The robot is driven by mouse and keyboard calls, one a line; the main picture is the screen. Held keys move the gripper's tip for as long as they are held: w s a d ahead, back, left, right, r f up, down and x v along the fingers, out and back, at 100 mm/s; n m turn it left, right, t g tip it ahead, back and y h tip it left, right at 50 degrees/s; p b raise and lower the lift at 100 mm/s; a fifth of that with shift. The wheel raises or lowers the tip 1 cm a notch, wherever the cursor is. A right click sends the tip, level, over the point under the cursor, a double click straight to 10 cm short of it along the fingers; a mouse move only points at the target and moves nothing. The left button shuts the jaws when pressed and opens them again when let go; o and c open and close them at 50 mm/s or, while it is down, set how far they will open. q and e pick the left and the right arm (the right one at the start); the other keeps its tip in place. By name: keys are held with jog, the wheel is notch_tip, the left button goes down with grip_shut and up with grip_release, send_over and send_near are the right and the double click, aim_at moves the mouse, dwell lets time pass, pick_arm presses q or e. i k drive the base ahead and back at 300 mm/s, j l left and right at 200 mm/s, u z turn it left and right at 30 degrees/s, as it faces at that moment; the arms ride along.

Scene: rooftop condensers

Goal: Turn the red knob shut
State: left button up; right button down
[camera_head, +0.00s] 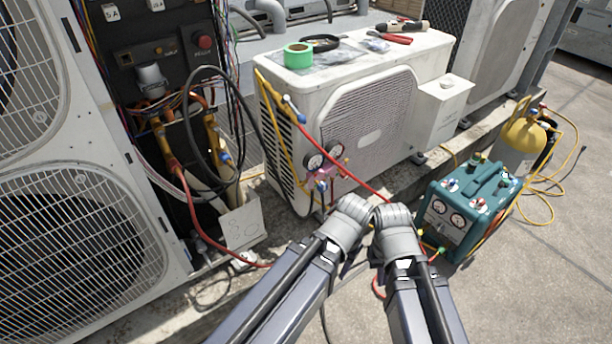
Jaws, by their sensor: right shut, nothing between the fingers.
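A gauge manifold with two round dials and a pinkish-red body (326,174) hangs at the front of the low white condenser. Small knobs on it are too small to tell apart. A round red knob (203,40) sits on the dark panel of the tall unit at left. The teal machine (465,205) at right also carries a small red part on top. My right gripper (393,214) is shut and empty, between the manifold and the teal machine. My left gripper (352,209) is close beside it, just below the manifold; its fingertips are hidden.
The white condenser (285,105) carries green tape (298,55) and tools. Red and yellow hoses run around the manifold. A yellow-topped cylinder (523,140) stands behind the teal machine. Floor at lower right is clear.

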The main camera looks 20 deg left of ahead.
aim_at(343, 176)
jog(key=i+l+u, duration=0.1)
jog(key=l+u, duration=0.15)
jog(key=u, duration=0.2)
jog(key=l+u, duration=0.6)
jog(key=u, duration=0.25)
jog(key=l+u, duration=0.45)
jog(key=k+l+u, duration=0.1)
jog(key=l, duration=0.3)
jog(key=k+l+u, duration=0.1)
jog(key=l, duration=0.25)
jog(key=k+l+u, duration=0.1)
jog(key=l, duration=0.3)
jog(key=k+l+u, duration=0.1)
jog(key=l, duration=0.25)
jog(key=k+l+u, duration=0.1)
jog(key=k+l, duration=0.15)
jog(key=k+l+u, duration=0.1)
jog(key=l, duration=0.3)
jog(key=k+l, duration=0.15)
jog(key=l, duration=0.15)
jog(key=k+l, duration=0.2)
